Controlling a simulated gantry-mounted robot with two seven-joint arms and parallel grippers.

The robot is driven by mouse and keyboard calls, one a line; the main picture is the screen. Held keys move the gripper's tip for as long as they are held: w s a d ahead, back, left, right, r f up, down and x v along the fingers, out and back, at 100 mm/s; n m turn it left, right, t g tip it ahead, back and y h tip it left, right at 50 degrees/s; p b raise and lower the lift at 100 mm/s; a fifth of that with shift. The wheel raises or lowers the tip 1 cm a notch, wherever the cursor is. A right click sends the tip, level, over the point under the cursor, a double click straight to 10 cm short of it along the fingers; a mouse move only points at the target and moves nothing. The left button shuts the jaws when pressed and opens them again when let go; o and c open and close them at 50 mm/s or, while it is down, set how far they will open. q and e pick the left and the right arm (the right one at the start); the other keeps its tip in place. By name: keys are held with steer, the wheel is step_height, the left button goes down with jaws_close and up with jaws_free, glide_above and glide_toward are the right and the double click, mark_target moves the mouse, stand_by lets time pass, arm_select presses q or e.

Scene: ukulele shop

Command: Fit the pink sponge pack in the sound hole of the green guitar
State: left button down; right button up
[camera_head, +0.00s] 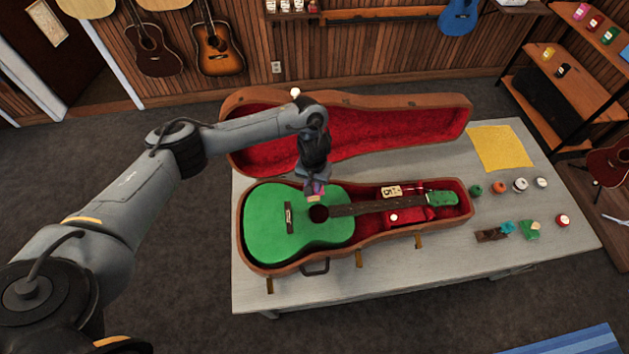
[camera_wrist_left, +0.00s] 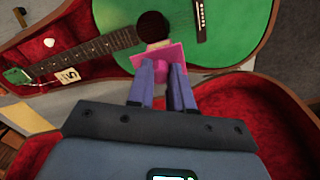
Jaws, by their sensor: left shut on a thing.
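The green guitar (camera_head: 298,222) lies face up in an open, red-lined case on the table. Its dark round sound hole (camera_head: 318,213) shows just below my left gripper (camera_head: 315,192). That gripper points down and is shut on the pink sponge pack (camera_head: 317,187). In the left wrist view the pink pack (camera_wrist_left: 170,58) sits between the fingertips (camera_wrist_left: 165,72), beside the sound hole (camera_wrist_left: 153,26) and partly overlapping its edge. The gap in height between pack and guitar is hard to tell. My right gripper is not in view.
The case (camera_head: 243,265) has its lid raised behind the guitar. A tag and small items lie beside the neck inside it. A yellow cloth (camera_head: 499,148), several small round tins and small blocks are on the table's right side. The table's front strip (camera_head: 450,275) is clear.

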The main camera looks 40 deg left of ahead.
mark_target(314, 200)
arm_select(q)
steer(key=shift+d+f, duration=0.1)
steer(key=shift+f, duration=0.65)
steer(key=shift+f+b, duration=0.25)
steer(key=shift+b, duration=0.2)
steer(key=shift+f+b, duration=1.4)
steer(key=shift+b, duration=0.45)
steer(key=shift+f+b, duration=1.9)
steer(key=shift+b, duration=0.6)
steer(key=shift+f+b, duration=0.4)
steer(key=shift+f, duration=0.75)
steer(key=shift+f+b, duration=1.15)
steer(key=shift+f, duration=1.75)
steer(key=shift+f, duration=0.15)
